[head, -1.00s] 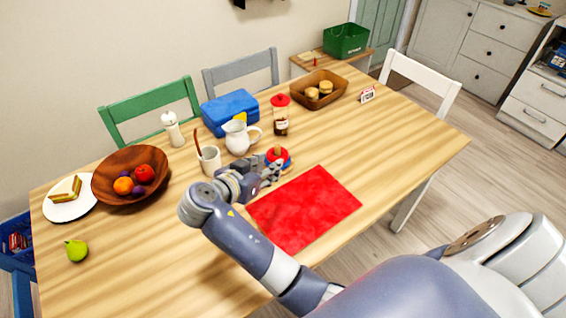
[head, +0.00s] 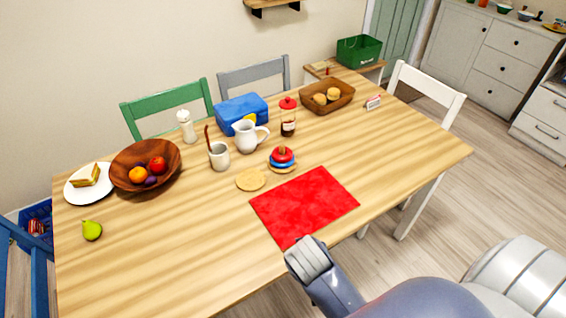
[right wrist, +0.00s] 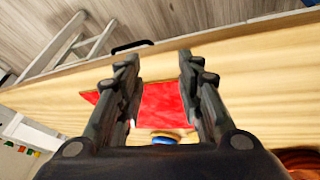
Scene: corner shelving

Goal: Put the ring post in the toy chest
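The ring post (head: 282,157), with red and blue rings on a round wooden base, stands upright on the table just behind the red mat. Its lower part shows in the right wrist view (right wrist: 163,138), beyond the finger bases. My right gripper (right wrist: 157,60) is open and empty, its fingers wide apart, with the red mat seen between them. In the head view my arm ends at the table's front edge and its fingers do not show. My left gripper is not in view. A blue bin (head: 38,222) with small items, possibly the toy chest, is at the far left below the table.
On the table are a red mat (head: 304,205), round tan coaster (head: 251,179), white pitcher (head: 246,137), mug (head: 219,157), blue box (head: 240,108), fruit bowl (head: 128,160) and bread basket (head: 312,99). A green crate (head: 358,52) stands behind.

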